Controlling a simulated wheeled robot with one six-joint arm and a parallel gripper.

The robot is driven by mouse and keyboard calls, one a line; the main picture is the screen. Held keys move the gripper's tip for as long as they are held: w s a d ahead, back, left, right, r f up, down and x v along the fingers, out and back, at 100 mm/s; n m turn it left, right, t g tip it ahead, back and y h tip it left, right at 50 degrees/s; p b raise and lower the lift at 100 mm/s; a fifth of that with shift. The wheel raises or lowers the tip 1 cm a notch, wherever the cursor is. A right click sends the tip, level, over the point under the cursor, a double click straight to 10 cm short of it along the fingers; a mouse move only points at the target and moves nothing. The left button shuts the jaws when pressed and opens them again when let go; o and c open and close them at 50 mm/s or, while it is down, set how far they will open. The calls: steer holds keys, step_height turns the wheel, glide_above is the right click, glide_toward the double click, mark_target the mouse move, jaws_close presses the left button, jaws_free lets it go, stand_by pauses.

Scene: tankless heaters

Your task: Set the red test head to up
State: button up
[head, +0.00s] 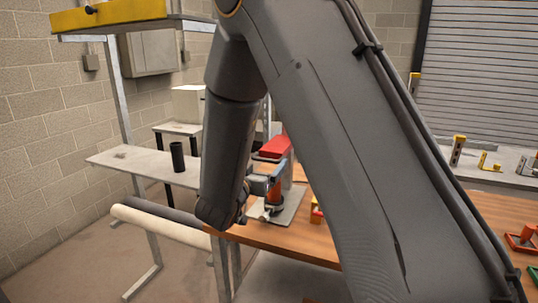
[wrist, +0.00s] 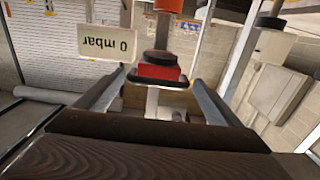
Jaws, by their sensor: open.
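A red block with a dark part under it, which looks like the red test head (head: 274,147), stands above a grey plate on the wooden bench, partly behind my arm. An orange-red cylinder (head: 274,192) is below it. My gripper (head: 268,181) is beside this device, partly hidden by my arm. In the wrist view, which looks upside down, my gripper (wrist: 157,82) is open, and the red block (wrist: 158,73) shows between its fingers in the picture. I cannot tell whether they touch it. The cylinder (wrist: 167,5) is cut off at the top edge.
A sign reading "0 mbar" (wrist: 107,43) appears inverted beside the red block. The wooden bench (head: 290,243) holds small red and green fixtures at right. A grey shelf (head: 140,162) with a dark cup (head: 178,157) stands left. Yellow brackets (head: 488,162) stand on a back counter.

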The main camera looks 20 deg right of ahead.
mark_target(270, 156)
steer(key=shift+p+x, duration=0.65)
steer(key=shift+x, duration=2.15)
steer(key=shift+s+d, duration=0.1)
steer(key=c, duration=1.2)
step_height(270, 156, up, 13)
steer(key=p, duration=0.6)
steer(key=o, duration=1.2)
steer(key=shift+f, duration=0.1)
